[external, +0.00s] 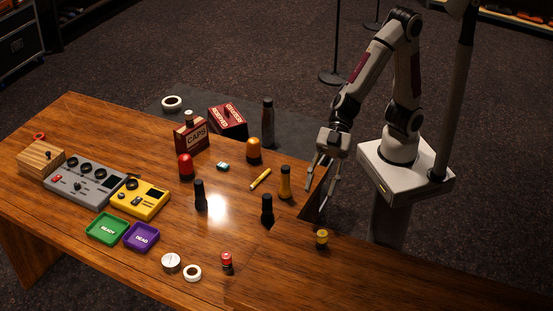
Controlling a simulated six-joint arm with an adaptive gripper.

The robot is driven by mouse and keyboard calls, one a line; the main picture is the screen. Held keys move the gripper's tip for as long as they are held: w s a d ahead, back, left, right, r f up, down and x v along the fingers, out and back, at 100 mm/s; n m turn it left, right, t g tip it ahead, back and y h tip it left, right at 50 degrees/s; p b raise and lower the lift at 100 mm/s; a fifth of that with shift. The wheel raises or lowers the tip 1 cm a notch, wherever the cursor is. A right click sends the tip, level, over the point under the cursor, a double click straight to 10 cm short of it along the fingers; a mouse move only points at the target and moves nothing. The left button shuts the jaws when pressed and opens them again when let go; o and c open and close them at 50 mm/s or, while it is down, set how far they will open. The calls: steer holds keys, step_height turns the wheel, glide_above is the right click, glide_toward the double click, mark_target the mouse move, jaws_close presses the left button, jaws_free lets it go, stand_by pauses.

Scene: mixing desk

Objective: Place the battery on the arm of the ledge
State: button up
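Two small cylinders look like batteries: a red-and-black one (227,261) stands upright near the front edge of the desk, and a yellow-and-black one (321,238) stands upright farther right. I cannot tell which one the task means. The wooden desk (380,272) has a section running off to the lower right, beside a dark notch; the yellow-and-black one stands on that section. I cannot tell for sure whether this is the ledge's arm. My gripper (322,187) is open and empty, fingers pointing down, near the notch at the desk's right edge, apart from both cylinders.
A yellow bottle (285,183) and a black bottle (267,209) stand left of my gripper. A green READY tray (95,237) and a purple DEAD tray (130,245) lie front left, near grey (100,193) and yellow (154,207) consoles. The lower-right desk section is mostly clear.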

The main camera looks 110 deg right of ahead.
steer(key=s+d+r+m+t+h, duration=0.1)
steer(key=d+r+m+h, duration=0.15)
steer(key=d, duration=0.55)
steer(key=s+d+r+m+t+h, duration=0.1)
steer(key=d+m+h, duration=0.15)
steer(key=d, duration=0.55)
steer(key=s+d+r+m+t+h, duration=0.15)
steer(key=d+h, duration=0.25)
steer(key=d, duration=0.4)
steer(key=s+d+f+m+g, duration=0.1)
steer(key=s+d+m+g, duration=0.1)
steer(key=s, duration=0.8)
steer(key=s+d+f+m+g, duration=0.2)
steer(key=s+d+g, duration=0.1)
steer(key=s, duration=0.7)
steer(key=shift+d+f+g, duration=0.2)
steer(key=shift+f+g, duration=0.05)
steer(key=shift+g, duration=0.1)
